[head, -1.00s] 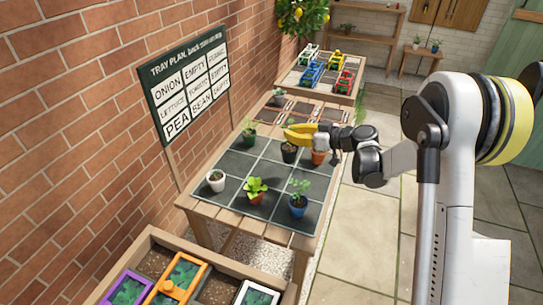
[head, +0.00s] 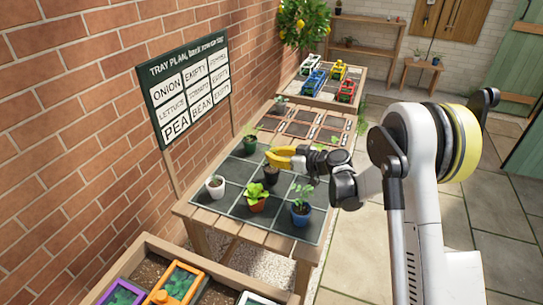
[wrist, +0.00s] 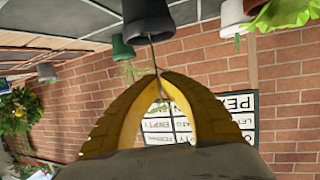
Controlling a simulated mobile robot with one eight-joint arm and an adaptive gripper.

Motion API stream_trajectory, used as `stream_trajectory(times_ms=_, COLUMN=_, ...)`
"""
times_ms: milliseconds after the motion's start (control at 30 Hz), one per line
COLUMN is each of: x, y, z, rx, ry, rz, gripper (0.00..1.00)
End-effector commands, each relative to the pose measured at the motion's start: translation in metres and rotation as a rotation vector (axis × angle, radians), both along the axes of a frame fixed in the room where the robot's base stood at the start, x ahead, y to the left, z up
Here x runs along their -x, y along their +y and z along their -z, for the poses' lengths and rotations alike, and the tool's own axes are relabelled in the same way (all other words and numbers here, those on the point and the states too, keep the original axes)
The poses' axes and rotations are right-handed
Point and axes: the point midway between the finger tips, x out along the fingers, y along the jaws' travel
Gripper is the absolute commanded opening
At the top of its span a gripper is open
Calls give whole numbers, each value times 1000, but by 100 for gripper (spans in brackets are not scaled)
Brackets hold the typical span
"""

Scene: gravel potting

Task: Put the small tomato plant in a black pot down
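The small tomato plant's black pot (head: 271,174) is upright at the middle cell of the dark gridded mat (head: 238,170) in the head view. I cannot tell whether its base touches the mat. My gripper (head: 270,158) is just above the pot, its yellow fingers hiding most of the plant. In the upside-down wrist view the dark pot (wrist: 148,22) is ahead of the fingertips (wrist: 163,76). A thin stem runs from the pot to between the fingertips, which are closed together on it.
White pot (head: 215,187), orange pot with leafy plant (head: 257,205), blue pot (head: 300,215) and green pot (head: 249,146) stand around it on the mat. A sign (head: 186,88) stands by the brick wall. Coloured toy-like items (head: 315,80) sit on the far table.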

Motion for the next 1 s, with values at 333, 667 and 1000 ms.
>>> stream_trajectory(times_ms=333, x=0, y=0, z=3, rx=0, ry=0, rz=0, gripper=27)
stream_trajectory(times_ms=667, x=7, y=-11, z=-6, rx=0, ry=0, rz=2, gripper=27)
stream_trajectory(times_ms=1000, x=47, y=-71, z=-29, rx=0, ry=0, rz=3, gripper=27)
